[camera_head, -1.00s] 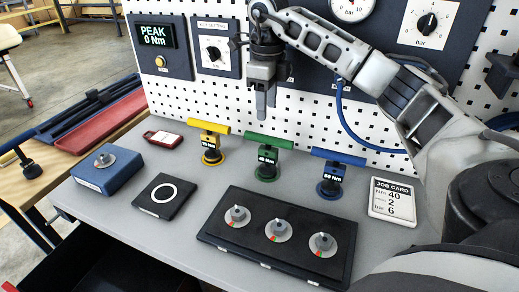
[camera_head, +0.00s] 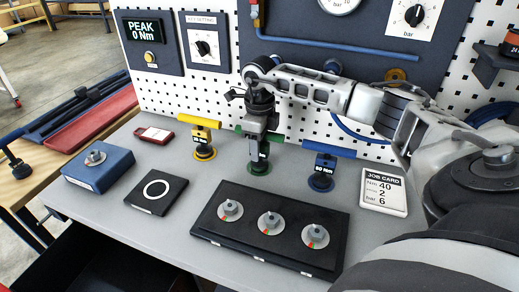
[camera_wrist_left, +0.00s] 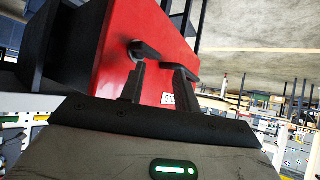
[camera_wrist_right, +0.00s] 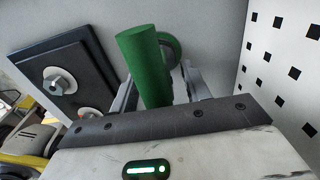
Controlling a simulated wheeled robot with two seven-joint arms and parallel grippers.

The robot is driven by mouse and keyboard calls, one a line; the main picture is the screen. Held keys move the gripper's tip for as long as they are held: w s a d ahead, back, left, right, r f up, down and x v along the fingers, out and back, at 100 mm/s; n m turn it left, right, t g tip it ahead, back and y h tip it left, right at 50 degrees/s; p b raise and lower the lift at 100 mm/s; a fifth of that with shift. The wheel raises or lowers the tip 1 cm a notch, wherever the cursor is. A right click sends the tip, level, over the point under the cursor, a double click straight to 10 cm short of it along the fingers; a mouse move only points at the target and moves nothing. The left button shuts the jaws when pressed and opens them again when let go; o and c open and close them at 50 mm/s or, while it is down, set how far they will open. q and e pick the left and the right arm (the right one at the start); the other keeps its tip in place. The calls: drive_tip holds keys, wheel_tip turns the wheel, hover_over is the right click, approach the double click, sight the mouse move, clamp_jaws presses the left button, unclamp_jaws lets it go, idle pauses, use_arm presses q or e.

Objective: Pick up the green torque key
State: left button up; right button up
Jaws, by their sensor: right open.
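The green torque key (camera_head: 258,167) stands upright on the grey bench between the yellow key and the blue key. Its crossbar is largely hidden behind my right gripper in the head view. My right gripper (camera_head: 257,151) points down over it, with its fingers around the key's upper part. In the right wrist view the green crossbar (camera_wrist_right: 146,62) lies between the two open fingers (camera_wrist_right: 158,85); I cannot tell whether they touch it. My left gripper (camera_wrist_left: 158,75) shows only in the left wrist view, fingers apart and empty, in front of a red surface.
The yellow key (camera_head: 203,142) and blue key (camera_head: 322,172) stand close on either side. A black tray with three knobs (camera_head: 216,232) lies in front. A job card (camera_head: 385,192) is at the right. The pegboard (camera_head: 219,110) rises just behind.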

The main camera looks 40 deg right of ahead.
clamp_jaws()
drive_tip(key=shift+r, duration=0.15)
